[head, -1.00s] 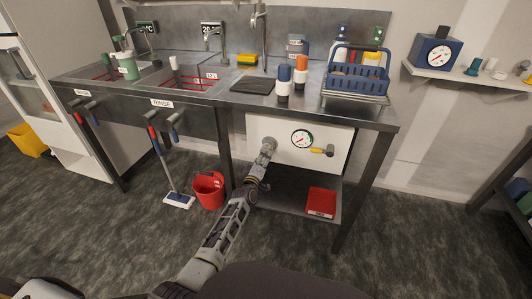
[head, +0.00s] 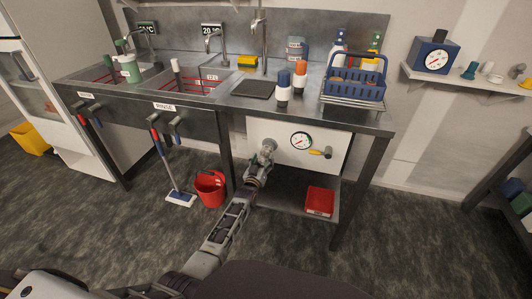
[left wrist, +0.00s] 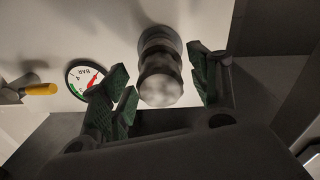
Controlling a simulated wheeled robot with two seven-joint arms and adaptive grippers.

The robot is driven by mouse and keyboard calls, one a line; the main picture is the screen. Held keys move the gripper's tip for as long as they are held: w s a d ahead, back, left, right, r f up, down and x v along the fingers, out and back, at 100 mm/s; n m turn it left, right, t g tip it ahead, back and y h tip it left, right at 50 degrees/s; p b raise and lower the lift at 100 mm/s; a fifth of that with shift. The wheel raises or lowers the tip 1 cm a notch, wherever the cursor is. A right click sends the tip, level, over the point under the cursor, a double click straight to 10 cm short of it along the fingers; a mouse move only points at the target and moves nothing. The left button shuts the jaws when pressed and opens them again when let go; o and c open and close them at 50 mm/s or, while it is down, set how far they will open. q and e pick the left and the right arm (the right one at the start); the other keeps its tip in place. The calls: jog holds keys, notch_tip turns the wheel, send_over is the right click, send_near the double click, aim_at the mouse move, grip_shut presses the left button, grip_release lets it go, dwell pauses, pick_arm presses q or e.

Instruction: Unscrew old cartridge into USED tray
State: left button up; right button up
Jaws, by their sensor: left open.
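The old cartridge (left wrist: 160,68) is a grey, ribbed cylinder sticking out of the white panel (head: 325,152) under the bench. In the head view the cartridge (head: 269,144) is partly hidden by my left gripper (head: 263,157). In the left wrist view my left gripper (left wrist: 163,88) is open, with its green-padded fingers to either side of the cartridge and gaps visible on both sides. A red tray (head: 320,201) sits on the lower shelf, right of the gripper; its label is too small to read. My right gripper is not in view.
The panel carries a pressure gauge (head: 301,141) and a yellow-handled valve (head: 320,153) right of the cartridge. A red bucket (head: 210,188) and a mop (head: 180,198) stand on the floor at left. The lower shelf (head: 280,194) is clear left of the tray.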

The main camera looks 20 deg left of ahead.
pick_arm(q)
jog(key=m, duration=0.5)
jog(key=shift+m, duration=0.3)
jog(key=m, duration=0.6)
jog(key=shift+d, duration=0.1)
jog(key=c, duration=1.2)
jog(key=n, duration=0.3)
jog(key=shift+p, duration=0.35)
jog(key=o, duration=0.7)
jog(key=shift+n, duration=0.3)
jog(key=o, duration=0.5)
